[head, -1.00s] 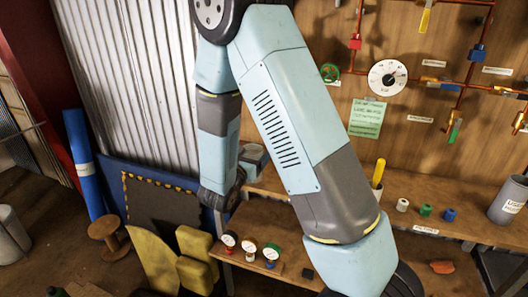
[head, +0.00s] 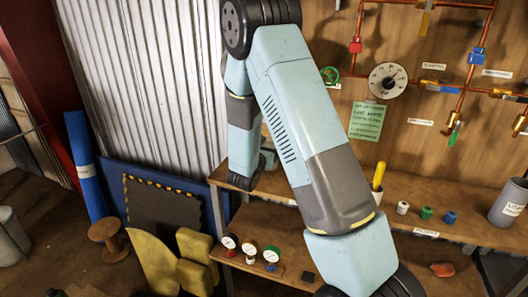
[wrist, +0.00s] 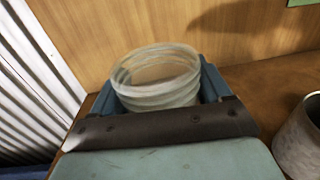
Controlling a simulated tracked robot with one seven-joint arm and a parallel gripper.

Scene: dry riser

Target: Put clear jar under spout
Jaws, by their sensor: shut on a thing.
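The clear jar (wrist: 158,80) is a see-through, ribbed round vessel in the wrist view, open at the top and slightly tilted in the picture. My gripper (wrist: 160,98) is shut on it, with blue fingers on its left and right sides. The jar's lower part is hidden by the dark edge of my gripper. In the head view my arm hides the jar and most of the gripper. Copper pipes with coloured valves (head: 453,125) run across the wooden board at right; I cannot tell which end is the spout.
A wooden shelf (head: 465,222) runs below the board, holding a yellow-handled tool (head: 379,176), small white, green and blue fittings (head: 426,212) and a grey labelled can (head: 508,202). Several gauges (head: 249,252) sit on the lower shelf. A pale can (wrist: 301,140) stands right in the wrist view.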

